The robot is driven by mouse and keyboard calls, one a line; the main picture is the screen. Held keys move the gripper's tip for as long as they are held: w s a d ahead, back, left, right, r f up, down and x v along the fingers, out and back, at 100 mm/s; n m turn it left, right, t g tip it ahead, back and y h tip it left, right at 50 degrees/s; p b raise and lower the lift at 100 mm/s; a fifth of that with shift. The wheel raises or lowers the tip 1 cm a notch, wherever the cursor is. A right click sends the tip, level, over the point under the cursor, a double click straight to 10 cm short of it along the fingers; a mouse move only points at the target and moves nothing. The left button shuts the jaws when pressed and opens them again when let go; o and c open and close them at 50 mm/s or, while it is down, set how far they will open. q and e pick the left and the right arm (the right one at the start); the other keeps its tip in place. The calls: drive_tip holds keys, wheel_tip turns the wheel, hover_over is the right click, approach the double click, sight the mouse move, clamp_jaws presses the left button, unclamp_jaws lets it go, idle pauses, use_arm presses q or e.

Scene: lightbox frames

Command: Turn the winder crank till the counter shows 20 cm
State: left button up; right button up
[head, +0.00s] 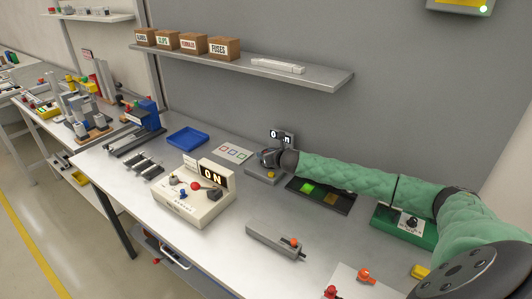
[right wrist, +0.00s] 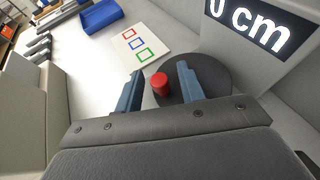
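The winder (head: 262,176) stands near the back of the bench, with its grey base showing under my right gripper (head: 268,158). In the right wrist view, its red crank knob (right wrist: 160,84) stands on a dark round disc (right wrist: 212,72). My right gripper (right wrist: 160,72) is open there, with its blue fingers on either side of the knob and a gap on both sides. The counter (right wrist: 250,20) shows "0 cm", its top and left cut off by the picture edge. In the head view the counter (head: 281,138) is partly hidden. My left gripper is not in view.
A card with coloured squares (head: 233,153) and a blue tray (head: 188,137) lie left of the winder. A cream box reading "ON" (head: 190,209) stands in front. A dark panel with a green square (head: 325,198) lies under my right forearm. A shelf (head: 310,77) hangs above.

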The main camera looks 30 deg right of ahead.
drive_tip(key=shift+w+f, duration=0.1)
drive_tip(key=shift+w, duration=0.1)
clamp_jaws()
drive_tip(key=shift+a+h, duration=0.1)
drive_tip(key=shift+h, duration=0.2)
